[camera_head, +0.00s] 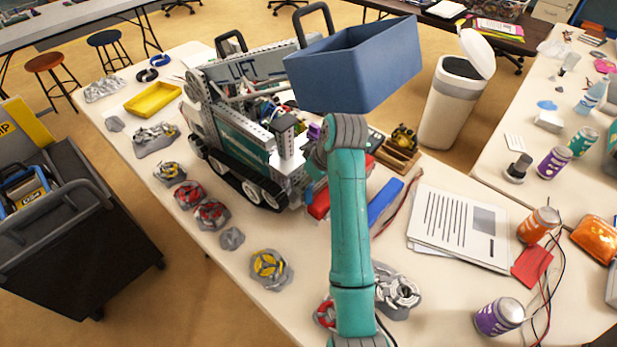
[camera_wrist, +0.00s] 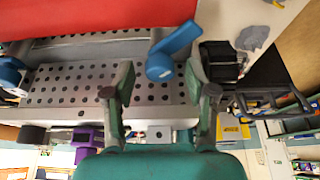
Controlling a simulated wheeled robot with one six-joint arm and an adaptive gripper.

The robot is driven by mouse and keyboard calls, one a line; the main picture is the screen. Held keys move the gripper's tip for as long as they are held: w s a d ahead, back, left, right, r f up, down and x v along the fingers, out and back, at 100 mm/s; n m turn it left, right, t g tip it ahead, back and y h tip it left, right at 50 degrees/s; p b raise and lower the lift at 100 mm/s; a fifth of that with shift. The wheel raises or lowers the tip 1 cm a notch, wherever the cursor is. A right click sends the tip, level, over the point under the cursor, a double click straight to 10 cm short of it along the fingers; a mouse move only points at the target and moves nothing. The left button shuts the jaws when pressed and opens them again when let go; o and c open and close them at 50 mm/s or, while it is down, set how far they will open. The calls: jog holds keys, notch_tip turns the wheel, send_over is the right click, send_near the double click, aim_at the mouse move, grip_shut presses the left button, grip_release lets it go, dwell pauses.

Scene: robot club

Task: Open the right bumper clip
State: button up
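In the wrist view, my gripper (camera_wrist: 160,80) is open, with one finger on each side of a gap. A blue clip (camera_wrist: 172,52) sits tilted at the far end of this gap, nearer the right finger. I cannot tell whether a finger touches it. A second blue clip (camera_wrist: 11,76) is at the left edge. The red bumper (camera_wrist: 70,18) spans the top left, beside a grey perforated plate (camera_wrist: 75,85).
A loose blue bar (camera_head: 385,201) and papers (camera_head: 460,228) lie right of my arm. Several rocky wheel-like pieces (camera_head: 269,267) line the table's left edge. A purple part (camera_wrist: 85,140) is near the left finger.

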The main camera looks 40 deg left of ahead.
grip_shut()
jog(key=shift+m, duration=0.4)
jog(key=m, duration=0.1)
jog(key=m+t, duration=0.1)
jog(key=m, duration=0.1)
jog(key=shift+s+m+t+h, duration=0.2)
jog(key=shift+m+t+h, duration=0.7)
jog(key=shift+m+t, duration=0.1)
jog(key=shift+m, duration=1.5)
grip_release()
